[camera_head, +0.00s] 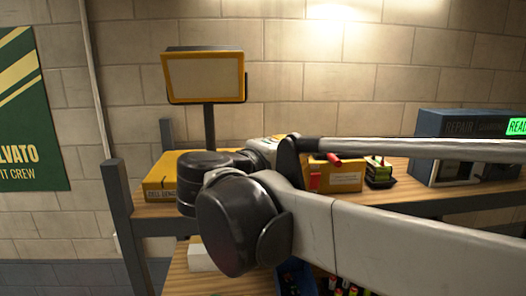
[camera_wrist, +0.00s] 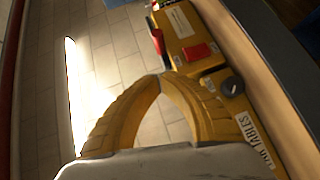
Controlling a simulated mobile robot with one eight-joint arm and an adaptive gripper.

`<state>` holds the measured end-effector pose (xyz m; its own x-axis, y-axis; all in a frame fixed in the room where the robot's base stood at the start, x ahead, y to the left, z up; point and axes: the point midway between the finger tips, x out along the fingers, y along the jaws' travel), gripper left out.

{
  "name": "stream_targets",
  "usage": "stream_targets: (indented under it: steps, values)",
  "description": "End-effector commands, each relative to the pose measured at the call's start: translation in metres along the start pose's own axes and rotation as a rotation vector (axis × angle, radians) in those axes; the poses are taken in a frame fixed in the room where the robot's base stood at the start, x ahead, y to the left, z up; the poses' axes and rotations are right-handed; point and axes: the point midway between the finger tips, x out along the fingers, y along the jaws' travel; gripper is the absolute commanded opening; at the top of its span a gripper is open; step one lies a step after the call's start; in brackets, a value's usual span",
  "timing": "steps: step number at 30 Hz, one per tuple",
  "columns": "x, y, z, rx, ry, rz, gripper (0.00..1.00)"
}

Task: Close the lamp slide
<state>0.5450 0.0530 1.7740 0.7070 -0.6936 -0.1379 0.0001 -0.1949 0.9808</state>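The lamp (camera_head: 205,77) stands at the left end of the bench in the head view. It has a yellow-framed, unlit pale panel on a dark post above a yellow base (camera_head: 160,178). My arm covers part of that base. In the wrist view, a yellow body with a black knob (camera_wrist: 232,87) and printed lettering lies right of my gripper. I cannot make out which part is the slide. My gripper (camera_wrist: 163,77) shows two yellow ridged fingers curving together, tips meeting, with nothing between them. Its fingers are hidden behind my arm in the head view.
A yellow box (camera_head: 338,177) with red parts stands right of the lamp; beside it is a small black rack (camera_head: 379,172). A blue-grey unit (camera_head: 468,145) with a green display stands at right. A lower shelf holds bins. Tiled floor (camera_wrist: 115,50) lies left in the wrist view.

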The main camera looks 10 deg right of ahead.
Motion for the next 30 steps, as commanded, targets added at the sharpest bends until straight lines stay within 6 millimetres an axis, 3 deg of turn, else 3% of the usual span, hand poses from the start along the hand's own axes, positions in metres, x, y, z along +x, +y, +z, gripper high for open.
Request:
stream_targets:
  steps: [3, 9, 25, 30]
  values:
    - [0.023, 0.003, 0.002, 0.001, -0.004, 0.0, 0.0]
    - [0.041, 0.002, 0.022, 0.001, -0.002, 0.0, 0.0]
    - [0.049, 0.0, 0.03, 0.0, -0.001, 0.0, 0.0]
    - [0.07, 0.006, 0.053, 0.001, -0.006, 0.0, 0.0]
